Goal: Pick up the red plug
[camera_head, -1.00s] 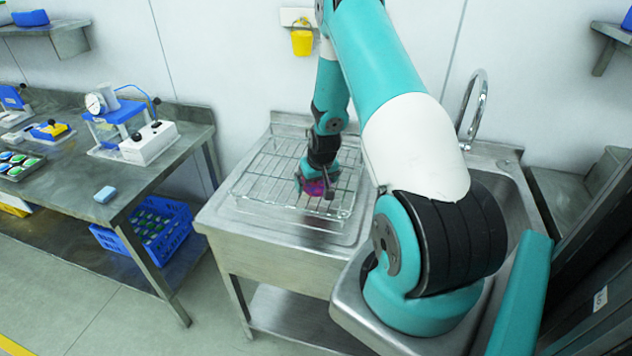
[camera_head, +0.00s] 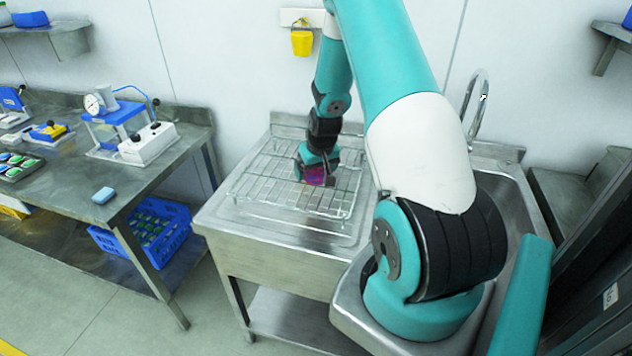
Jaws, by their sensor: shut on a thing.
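My gripper (camera_head: 315,174) is over the wire rack (camera_head: 268,176) on the drainboard of the metal sink unit. Its jaws are shut on a small red-magenta thing (camera_head: 315,175), which I take to be the red plug. The fingers and wrist hide part of the plug. I cannot tell exactly how far above the wires it is.
The sink basin (camera_head: 512,205) and curved tap (camera_head: 478,105) are to the right, behind my arm. A workbench (camera_head: 60,190) with devices and a blue sponge (camera_head: 103,195) is on the left. A blue crate (camera_head: 175,245) stands below it. A yellow container (camera_head: 302,42) hangs on the wall.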

